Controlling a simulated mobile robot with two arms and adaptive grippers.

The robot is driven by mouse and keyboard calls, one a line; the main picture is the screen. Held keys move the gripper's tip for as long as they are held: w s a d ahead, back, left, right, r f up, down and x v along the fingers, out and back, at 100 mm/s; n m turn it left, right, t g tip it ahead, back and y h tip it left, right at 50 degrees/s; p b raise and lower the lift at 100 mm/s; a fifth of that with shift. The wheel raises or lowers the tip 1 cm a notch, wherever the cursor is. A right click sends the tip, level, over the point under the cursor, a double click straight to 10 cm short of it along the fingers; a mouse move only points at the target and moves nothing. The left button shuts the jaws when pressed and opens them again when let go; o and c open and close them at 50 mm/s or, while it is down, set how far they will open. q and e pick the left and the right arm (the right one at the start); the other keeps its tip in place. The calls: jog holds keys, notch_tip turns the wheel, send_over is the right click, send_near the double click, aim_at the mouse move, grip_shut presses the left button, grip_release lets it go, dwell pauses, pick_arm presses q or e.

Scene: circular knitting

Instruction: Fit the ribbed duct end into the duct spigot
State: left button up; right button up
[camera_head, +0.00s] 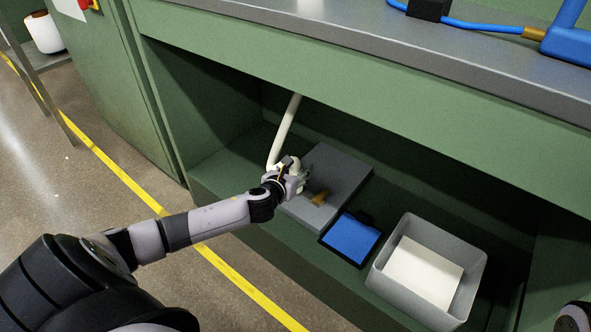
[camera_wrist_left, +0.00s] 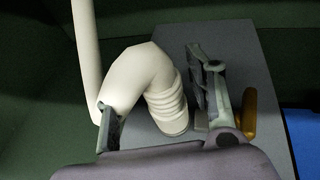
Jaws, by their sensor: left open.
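A cream duct (camera_head: 285,128) hangs down inside the green cabinet and bends over near its lower end. In the left wrist view its ribbed end (camera_wrist_left: 166,98) points down toward the grey block (camera_wrist_left: 232,42), by a round rim at its foot. I cannot tell whether they are joined, and the spigot is not clearly visible. My left gripper (camera_head: 291,177) is open at the duct's bend. Its fingers stand on either side of the bend and ribs, with a small gap on the right. A brass-coloured fitting (camera_head: 320,198) is beside the gripper.
A blue tray with a dark frame (camera_head: 351,238) lies right of the grey block. A grey bin (camera_head: 385,285) holding a white item stands farther right. The bench edge (camera_head: 400,75) overhangs the shelf, and cabinet walls enclose it.

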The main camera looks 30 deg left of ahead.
pick_arm(q)
jog(key=v, duration=1.2)
dwell(0.4)
